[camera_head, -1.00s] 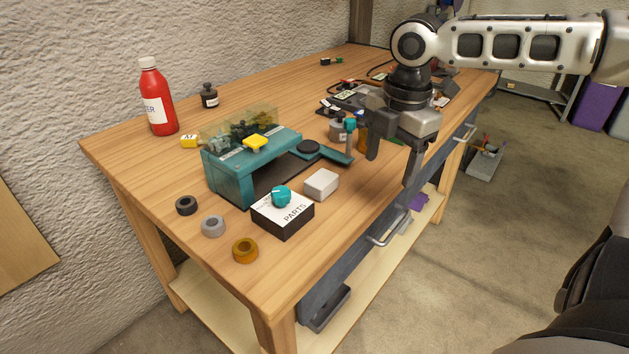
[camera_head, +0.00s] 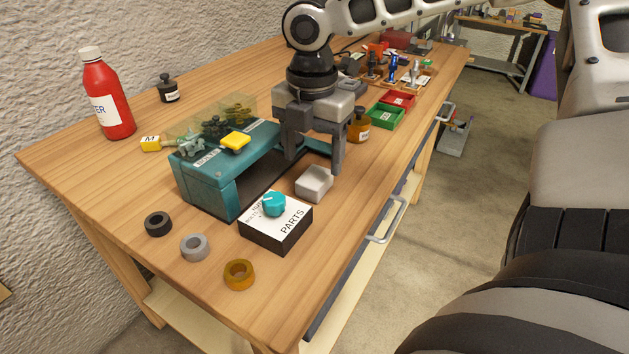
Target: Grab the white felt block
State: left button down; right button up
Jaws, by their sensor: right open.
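The white felt block (camera_head: 314,183) is a small pale block on the wooden workbench, just behind the black-and-white PARTS box (camera_head: 277,225) and right of the teal stand (camera_head: 205,183). My right gripper (camera_head: 313,166) points down with its two fingers apart, just above and behind the block. One finger hangs at the block's far right and the other at its far left, near the teal stand. I cannot tell whether a finger touches the block. My left gripper is not in view.
A teal knob (camera_head: 273,204) sits on the PARTS box. Three rings lie at the front left, including a brown one (camera_head: 239,274). A red bottle (camera_head: 107,98) stands at the back left. Green (camera_head: 384,117) and red (camera_head: 399,100) trays lie to the right.

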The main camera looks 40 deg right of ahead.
aim_at(315, 176)
jog(key=f, duration=0.5)
jog(key=shift+d+f+b, duration=0.25)
jog(key=shift+f+b, duration=0.05)
jog(key=shift+b, duration=0.1)
jog(key=c, duration=1)
